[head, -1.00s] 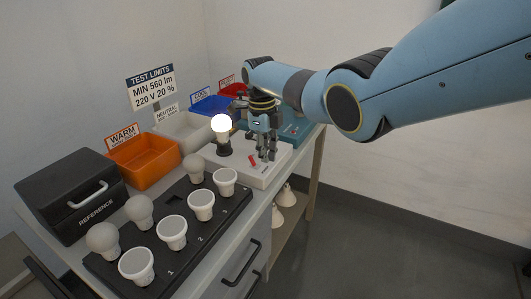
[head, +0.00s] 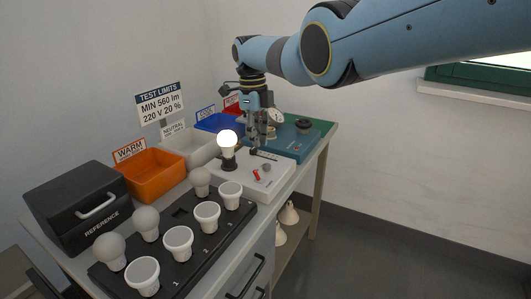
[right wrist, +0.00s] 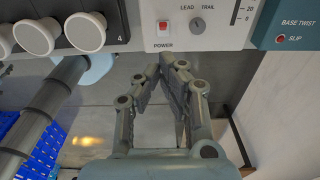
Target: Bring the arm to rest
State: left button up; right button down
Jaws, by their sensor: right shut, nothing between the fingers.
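My right gripper (head: 262,148) hangs with its fingers down in the head view, above or just behind the white test box (head: 275,183). Its fingers are shut and empty. In the right wrist view the fingertips (right wrist: 172,62) meet in front of the grey floor and bench side. A lit bulb (head: 228,141) stands upright in a dark socket on the white box, left of the gripper and apart from it. The red power switch (right wrist: 163,28) shows in the right wrist view beyond the fingertips. My left gripper is not in view.
A black tray (head: 185,213) holds several bulbs and white cups. A black reference case (head: 77,205), an orange bin (head: 155,178), white and blue bins (head: 213,122) line the wall. A teal device (head: 300,145) with a dial stands behind the white box. The floor at right is clear.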

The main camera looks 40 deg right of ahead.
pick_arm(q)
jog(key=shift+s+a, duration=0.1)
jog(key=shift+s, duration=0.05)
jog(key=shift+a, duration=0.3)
